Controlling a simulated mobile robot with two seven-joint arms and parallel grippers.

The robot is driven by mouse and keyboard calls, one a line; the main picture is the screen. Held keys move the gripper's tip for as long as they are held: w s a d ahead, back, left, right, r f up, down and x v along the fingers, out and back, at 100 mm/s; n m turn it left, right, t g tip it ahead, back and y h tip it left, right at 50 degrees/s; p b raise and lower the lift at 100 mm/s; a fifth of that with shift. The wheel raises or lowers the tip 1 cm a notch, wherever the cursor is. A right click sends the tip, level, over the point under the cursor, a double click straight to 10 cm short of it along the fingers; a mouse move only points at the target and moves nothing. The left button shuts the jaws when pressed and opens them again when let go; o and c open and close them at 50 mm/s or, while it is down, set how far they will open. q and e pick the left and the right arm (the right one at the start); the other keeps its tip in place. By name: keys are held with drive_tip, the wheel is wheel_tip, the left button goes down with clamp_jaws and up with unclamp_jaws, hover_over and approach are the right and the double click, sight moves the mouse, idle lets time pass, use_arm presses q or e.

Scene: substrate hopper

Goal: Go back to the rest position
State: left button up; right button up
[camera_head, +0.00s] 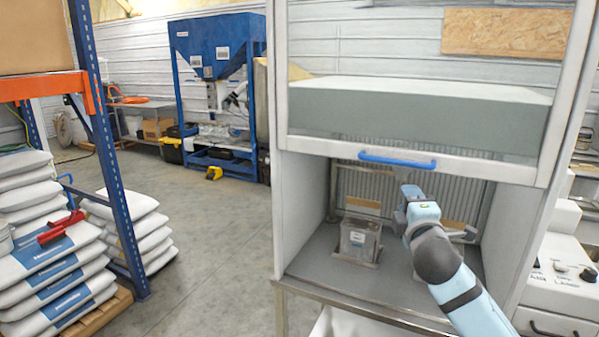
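My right arm comes in from the lower right and reaches to the opening of a white-framed cabinet (299,215). My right gripper (404,194) is small and partly hidden by its own wrist, just below the blue handle (397,160) on the cabinet's sash. I cannot tell whether it touches anything or whether its fingers are open or shut. The sash stands raised, leaving the lower part of the cabinet open. My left gripper is not in view.
A metal container (357,242) stands on the cabinet floor, left of my arm. White equipment (562,265) stands close at the right. Stacked sacks (50,270), a blue rack post (112,170) and a blue hopper (215,45) are at left. The concrete floor (215,230) between is clear.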

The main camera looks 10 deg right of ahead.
drive_tip(key=s+a+f+m+g+y, duration=0.15)
drive_tip(key=s+f, duration=0.25)
drive_tip(key=f, duration=0.5)
drive_tip(key=s+a+f+m+g+y, duration=0.1)
drive_tip(key=s+a+f+m+g, duration=0.15)
drive_tip(key=f, duration=0.65)
drive_tip(key=s+a+f+m+g+y, duration=0.15)
drive_tip(key=s+f, duration=0.35)
drive_tip(key=f, duration=0.5)
drive_tip(key=s+a+f+m+g+y, duration=0.1)
drive_tip(key=s+f+m, duration=0.3)
drive_tip(key=s+f, duration=0.5)
drive_tip(key=s+a+f+m+g+y, duration=0.1)
drive_tip(key=s+a+f+m+g, duration=0.1)
drive_tip(key=s+f, duration=0.6)
drive_tip(key=s+a+m, duration=0.1)
drive_tip(key=s+m, duration=0.1)
drive_tip(key=s, duration=0.4)
drive_tip(key=shift+f, duration=0.35)
drive_tip(key=shift+m, duration=0.25)
